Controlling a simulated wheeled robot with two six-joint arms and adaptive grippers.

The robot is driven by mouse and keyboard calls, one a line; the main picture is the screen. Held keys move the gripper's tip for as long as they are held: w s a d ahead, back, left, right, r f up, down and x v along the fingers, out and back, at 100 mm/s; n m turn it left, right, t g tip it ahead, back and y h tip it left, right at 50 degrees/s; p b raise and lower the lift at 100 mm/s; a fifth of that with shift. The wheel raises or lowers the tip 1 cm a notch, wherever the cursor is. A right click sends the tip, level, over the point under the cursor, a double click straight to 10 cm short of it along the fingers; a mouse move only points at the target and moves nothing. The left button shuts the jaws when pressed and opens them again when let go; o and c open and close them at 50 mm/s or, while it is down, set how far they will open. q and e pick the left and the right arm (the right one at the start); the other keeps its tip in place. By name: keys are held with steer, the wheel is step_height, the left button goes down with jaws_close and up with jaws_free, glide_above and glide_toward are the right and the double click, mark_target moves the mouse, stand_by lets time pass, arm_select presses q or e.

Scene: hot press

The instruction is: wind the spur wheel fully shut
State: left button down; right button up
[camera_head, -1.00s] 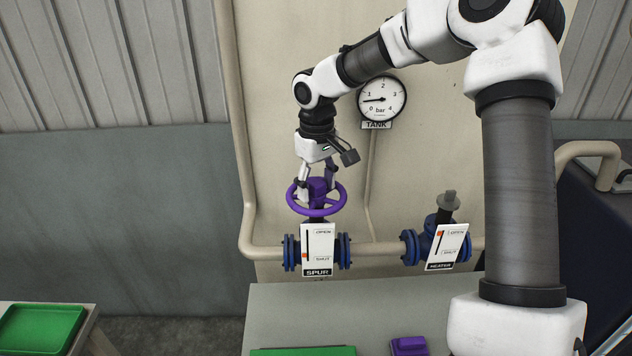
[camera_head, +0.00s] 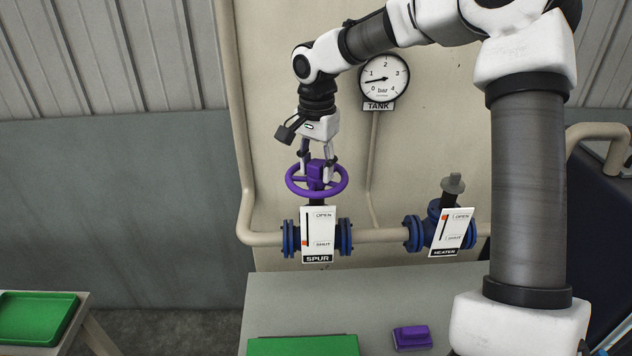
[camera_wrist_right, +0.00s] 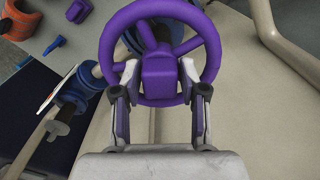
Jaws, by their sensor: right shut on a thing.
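The purple spur wheel (camera_head: 317,193) sits on top of the spur valve, above the white SPUR plate (camera_head: 317,225). The plate's red marker (camera_head: 305,243) is low, level with the SHUT label. My right gripper (camera_head: 315,170) comes down from above, with its fingers on either side of the wheel's raised purple hub. In the right wrist view the purple wheel (camera_wrist_right: 160,30) fills the upper middle, and the gripper fingers (camera_wrist_right: 158,90) flank the hub block. My left gripper is not in view.
The heater valve (camera_head: 438,228) stands to the right, its red marker near OPEN. The TANK gauge (camera_head: 383,81) reads a little under 1 bar. A purple block (camera_head: 411,338) and green tray (camera_head: 302,346) are on the table (camera_head: 375,296). Another green tray (camera_head: 38,318) is left.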

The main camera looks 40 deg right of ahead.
steer(key=m+b, duration=0.1)
steer(key=m, duration=0.3)
steer(key=shift+f, duration=0.2)
steer(key=shift+r+m, duration=0.2)
steer(key=shift+m, duration=0.4)
steer(key=m+b, duration=0.1)
steer(key=m, duration=0.1)
steer(key=shift+f+m+b, duration=0.25)
steer(key=shift+m+b, duration=0.05)
steer(key=shift+b, duration=0.1)
steer(key=o, duration=0.7)
steer(key=shift+r+m, duration=0.2)
steer(key=shift+m, duration=0.6)
steer(key=shift+o, duration=1.3)
steer(key=shift+a+r, duration=0.1)
